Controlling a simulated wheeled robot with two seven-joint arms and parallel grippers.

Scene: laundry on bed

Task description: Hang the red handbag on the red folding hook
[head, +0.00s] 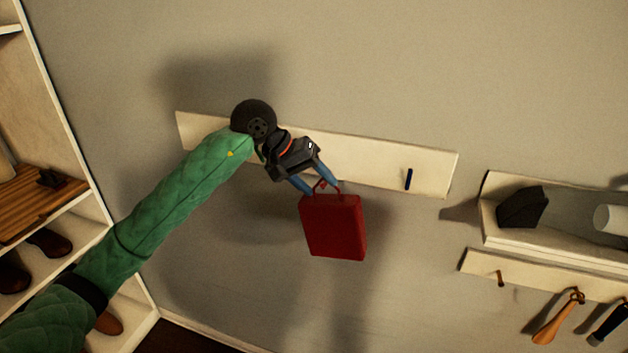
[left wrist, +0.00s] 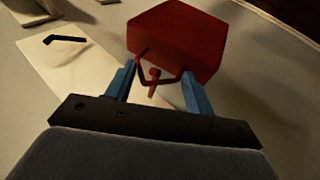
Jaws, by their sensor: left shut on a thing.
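The red handbag (head: 334,228) hangs upright below my left gripper (head: 317,184), in front of the wall board. The gripper's blue fingers stand apart with the bag's thin handle between them, and it is shut on that handle. In the left wrist view the handbag (left wrist: 178,42) is beyond the fingertips (left wrist: 158,88). The red folding hook (left wrist: 153,76) shows there within the outline of the handle loop. I cannot tell whether the handle is around the hook or only in front of it. In the head view the hook (head: 322,184) is mostly hidden by the fingers and handle.
The cream board (head: 380,165) on the wall also bears a black hook (head: 408,179), to the right of the bag. Further right are a shelf (head: 560,245) and a lower rail with hanging shoehorn-like things (head: 558,320). A shoe rack (head: 130,300) stands at left. The wall below the bag is clear.

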